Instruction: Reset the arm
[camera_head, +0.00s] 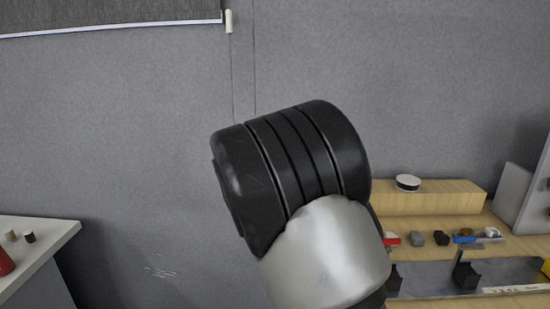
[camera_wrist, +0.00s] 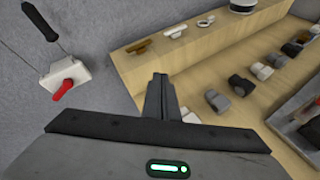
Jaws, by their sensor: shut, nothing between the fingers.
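My gripper (camera_wrist: 160,82) shows in the wrist view, its dark fingers together and empty. It is in front of a wooden ledge, with the fingertips apart from the small items there. In the head view my arm's black and silver links fill the middle and hide part of the wooden bench; the gripper itself does not show there.
A wooden ledge (camera_head: 425,200) bears a round white-and-black item (camera_head: 408,183). Several small items lie below it. A white box with a red lever (camera_wrist: 68,82) is at left in the wrist view. A white-topped table (camera_head: 50,232) stands at left; open floor space between is unclear.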

